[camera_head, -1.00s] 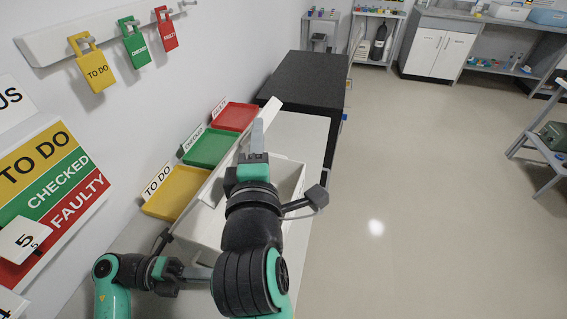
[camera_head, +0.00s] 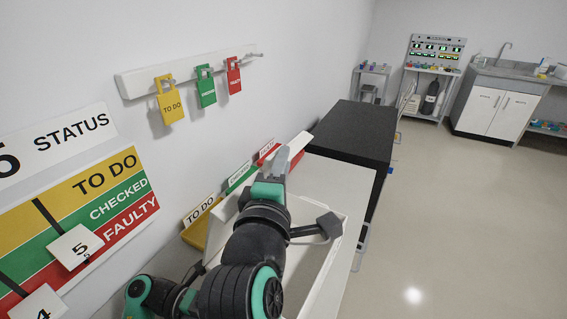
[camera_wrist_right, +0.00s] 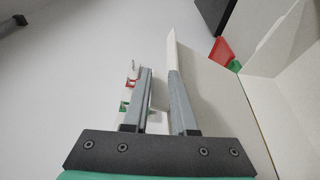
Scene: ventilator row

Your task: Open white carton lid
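The white carton (camera_head: 321,262) stands on the white bench, and its inside is visible. Its lid (camera_head: 300,146) appears raised, nearly edge-on along the carton's left side, partly hidden by my right arm. My right gripper (camera_head: 280,163) is at the far part of the lid. In the right wrist view its fingers (camera_wrist_right: 160,85) are apart, with the thin white lid panel (camera_wrist_right: 171,48) rising beside the right finger; firm contact on both sides does not show. My left gripper (camera_head: 188,283) is low at the left, mostly hidden behind my right arm.
Yellow (camera_head: 196,232), green and red labelled trays lie along the wall left of the carton. A black-topped unit (camera_head: 352,132) stands beyond the bench. Coloured tags (camera_head: 170,104) hang on a wall rail. Open floor lies to the right.

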